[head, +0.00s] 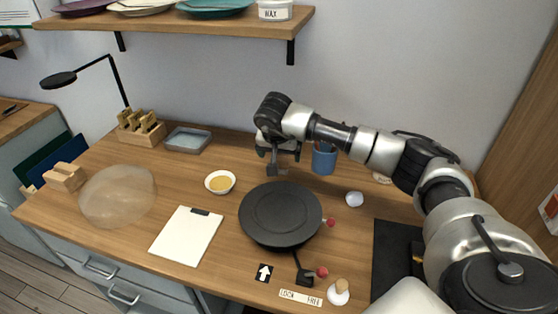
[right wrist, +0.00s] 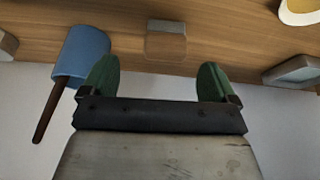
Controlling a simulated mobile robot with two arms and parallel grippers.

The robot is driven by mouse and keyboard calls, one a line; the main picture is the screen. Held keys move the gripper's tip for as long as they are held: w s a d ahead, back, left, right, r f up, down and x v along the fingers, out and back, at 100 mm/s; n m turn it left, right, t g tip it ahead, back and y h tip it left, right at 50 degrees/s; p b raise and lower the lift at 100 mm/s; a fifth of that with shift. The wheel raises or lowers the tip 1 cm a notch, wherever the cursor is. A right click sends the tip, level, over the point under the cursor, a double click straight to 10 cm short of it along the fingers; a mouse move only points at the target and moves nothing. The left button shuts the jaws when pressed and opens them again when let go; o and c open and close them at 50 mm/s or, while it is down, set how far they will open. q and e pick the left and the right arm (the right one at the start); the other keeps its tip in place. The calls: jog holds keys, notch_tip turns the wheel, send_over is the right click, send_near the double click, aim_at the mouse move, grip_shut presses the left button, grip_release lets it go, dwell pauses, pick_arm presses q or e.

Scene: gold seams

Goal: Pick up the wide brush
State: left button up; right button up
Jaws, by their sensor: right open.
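I cannot clearly make out a wide brush. A blue cup (head: 324,160) stands at the back of the table, and a red-tipped thing sticks out of it. In the right wrist view the cup (right wrist: 84,52) shows with a dark brown handle (right wrist: 45,112) coming out of it; the handle's other end is hidden. My right gripper (head: 280,178) is open just left of the cup, above the back of the table. Its green fingers (right wrist: 158,80) are apart with nothing between them. A small brownish block (right wrist: 166,42) lies beyond the fingertips. My left gripper is not in view.
A black round turntable (head: 280,213) stands in front of the gripper. A small bowl with yellow contents (head: 220,182), a white clipboard (head: 186,238), a grey tray (head: 187,140) and a clear dome (head: 118,197) are to the left. A shelf (head: 180,24) hangs above.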

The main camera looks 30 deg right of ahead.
aim_at(279, 159)
jog(key=shift+w+d+f, duration=0.15)
jog(key=shift+d+f, duration=0.05)
jog(key=shift+f, duration=0.4)
jog(key=shift+w+d+f, duration=0.1)
jog(key=shift+w+f, duration=0.05)
jog(key=shift+f, duration=0.2)
jog(key=x, duration=0.1)
jog(key=p+x, duration=0.1)
jog(key=x, duration=0.3)
jog(key=shift+w+a, duration=0.25)
jog(key=shift+w, duration=0.05)
jog(key=shift+w+d+f, duration=0.1)
jog(key=shift+f, duration=0.05)
jog(key=shift+c, duration=0.6)
jog(key=c, duration=0.9)
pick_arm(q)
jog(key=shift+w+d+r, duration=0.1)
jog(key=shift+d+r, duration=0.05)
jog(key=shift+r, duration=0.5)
